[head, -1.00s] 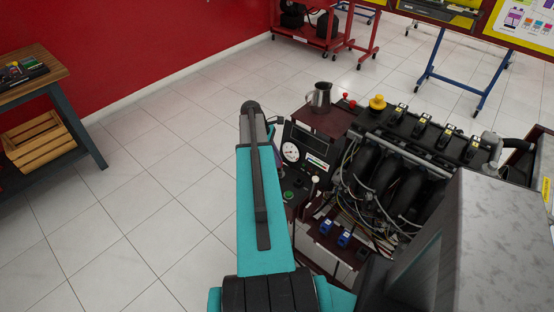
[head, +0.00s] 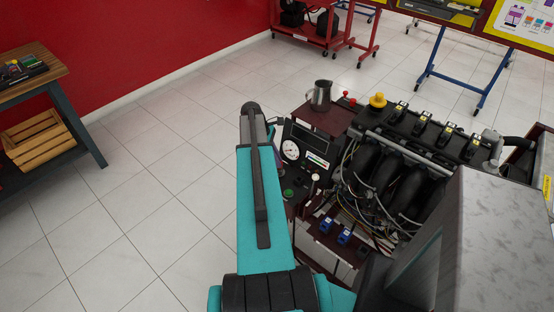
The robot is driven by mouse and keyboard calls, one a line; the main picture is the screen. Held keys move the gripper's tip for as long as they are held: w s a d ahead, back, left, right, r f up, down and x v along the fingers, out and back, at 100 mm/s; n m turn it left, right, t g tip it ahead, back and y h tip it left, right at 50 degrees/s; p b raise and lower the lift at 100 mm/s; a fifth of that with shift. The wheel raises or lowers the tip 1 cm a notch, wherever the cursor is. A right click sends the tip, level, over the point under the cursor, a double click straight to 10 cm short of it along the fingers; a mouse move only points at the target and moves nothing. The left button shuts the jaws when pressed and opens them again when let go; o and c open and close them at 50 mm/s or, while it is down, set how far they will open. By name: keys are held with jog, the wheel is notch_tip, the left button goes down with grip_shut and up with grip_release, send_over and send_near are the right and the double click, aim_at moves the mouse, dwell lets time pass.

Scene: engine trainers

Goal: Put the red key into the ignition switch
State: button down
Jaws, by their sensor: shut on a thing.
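My arm's teal link rises through the middle of the head view and covers the left side of the engine trainer's control panel (head: 318,146). My gripper is not in view; the arm hides that area. The red key cannot be seen. The panel carries a round white gauge (head: 291,150) and a green button (head: 288,193). I cannot pick out the ignition switch; it may be behind the arm or too small to tell.
A metal jug (head: 320,96) stands on the trainer's top, beside the engine (head: 385,175) with its yellow cap (head: 377,100). Blue connectors (head: 343,237) sit low in front. A wooden workbench (head: 40,75) stands at the far left. The tiled floor between is clear.

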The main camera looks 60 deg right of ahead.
jog(key=c, duration=1.4)
grip_release()
jog(key=shift+c, duration=0.2)
jog(key=shift+r, duration=0.15)
jog(key=shift+r+p, duration=0.35)
jog(key=shift+p, duration=0.05)
jog(key=shift+r+p, duration=0.85)
jog(key=shift+r, duration=0.3)
jog(key=shift+r+p, duration=1.5)
jog(key=shift+r, duration=0.9)
